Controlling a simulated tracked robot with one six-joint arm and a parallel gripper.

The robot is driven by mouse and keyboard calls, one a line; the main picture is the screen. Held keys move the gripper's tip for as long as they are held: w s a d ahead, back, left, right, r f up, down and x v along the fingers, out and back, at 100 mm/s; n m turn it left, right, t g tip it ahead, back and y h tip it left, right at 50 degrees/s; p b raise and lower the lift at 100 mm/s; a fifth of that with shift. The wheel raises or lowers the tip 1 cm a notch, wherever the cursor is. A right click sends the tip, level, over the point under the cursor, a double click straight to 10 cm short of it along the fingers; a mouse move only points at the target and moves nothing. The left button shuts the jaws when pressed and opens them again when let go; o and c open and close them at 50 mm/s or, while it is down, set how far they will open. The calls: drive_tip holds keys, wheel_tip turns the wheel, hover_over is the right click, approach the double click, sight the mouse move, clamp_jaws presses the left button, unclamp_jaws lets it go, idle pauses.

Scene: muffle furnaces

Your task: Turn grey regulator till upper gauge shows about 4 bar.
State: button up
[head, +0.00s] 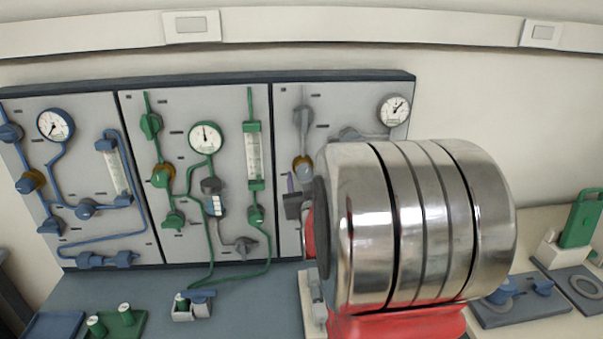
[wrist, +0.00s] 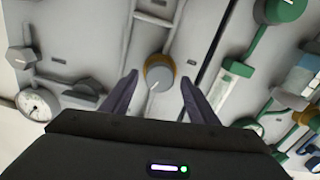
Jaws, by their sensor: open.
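The grey regulator is a round grey knob with a white line and a brass collar. It sits in the middle of the wrist view (wrist: 160,77) and on the right-hand panel in the head view (head: 303,166). My gripper (wrist: 159,79) is open, with one dark finger on each side of the knob in the picture and a gap on both sides. I cannot tell whether the fingertips reach as deep as the knob. The upper gauge (head: 394,110) is at the panel's top right, its needle pointing up and right; its numbers are unreadable. It also shows in the wrist view (wrist: 38,104).
The green panel's gauge (head: 205,137) and green flow tube (head: 253,155) are left of the grey panel. A blue panel (head: 80,180) is at far left. A polished metal cylinder hides the panel's lower right in the head view.

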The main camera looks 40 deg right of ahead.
drive_tip(key=shift+w+d, duration=0.4)
drive_tip(key=shift+w, duration=0.2)
drive_tip(key=shift+c, duration=0.4)
drive_tip(key=c, duration=1)
drive_tip(key=shift+o, duration=0.2)
drive_tip(key=shift+n, duration=0.8)
drive_tip(key=o, duration=1)
drive_tip(key=shift+o, duration=0.2)
